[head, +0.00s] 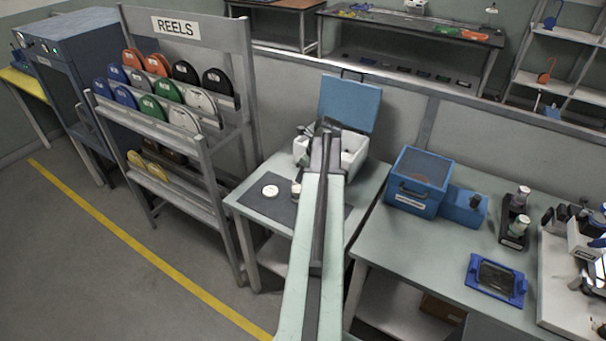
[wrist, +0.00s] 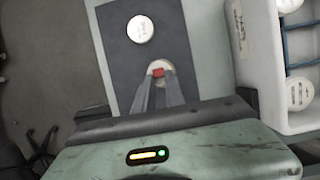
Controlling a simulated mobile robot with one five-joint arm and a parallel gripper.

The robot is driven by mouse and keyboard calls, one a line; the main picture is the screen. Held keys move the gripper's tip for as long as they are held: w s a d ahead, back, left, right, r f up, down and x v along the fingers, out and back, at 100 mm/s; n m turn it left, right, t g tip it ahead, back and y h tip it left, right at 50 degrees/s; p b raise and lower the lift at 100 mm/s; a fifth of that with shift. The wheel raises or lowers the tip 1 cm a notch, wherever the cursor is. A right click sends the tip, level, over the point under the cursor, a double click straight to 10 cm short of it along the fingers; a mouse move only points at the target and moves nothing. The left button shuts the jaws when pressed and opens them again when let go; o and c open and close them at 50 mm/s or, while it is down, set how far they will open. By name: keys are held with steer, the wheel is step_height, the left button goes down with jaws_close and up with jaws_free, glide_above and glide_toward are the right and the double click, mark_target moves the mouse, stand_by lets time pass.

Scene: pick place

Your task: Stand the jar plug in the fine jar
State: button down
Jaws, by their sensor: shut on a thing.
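My gripper (wrist: 158,78) is shut on a small red piece (wrist: 158,73), apparently the knob of the jar plug, in the wrist view. A pale round shape (wrist: 160,64) shows right at the fingertips; I cannot tell whether it is the plug's body or a jar top under it. A white round piece with small lettering (wrist: 141,29) lies or stands apart on the dark mat, and also shows in the head view (head: 270,191). The lettering is too small to read, so I cannot tell which piece is the fine jar. My arm hides the fingertips in the head view.
The dark mat (wrist: 115,60) lies on a pale table (head: 249,202). A white box (head: 355,158) with an open blue lid (head: 349,103) stands at the table's back, close right of my gripper, with round white pieces inside. A reel rack (head: 200,150) stands left.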

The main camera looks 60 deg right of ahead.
steer(key=shift+f+b, duration=0.35)
steer(key=shift+f, duration=0.4)
steer(key=shift+f, duration=0.15)
stand_by(0.6)
steer(key=shift+f+b, duration=0.5)
steer(key=shift+b, duration=0.15)
steer(key=shift+s+a, duration=0.1)
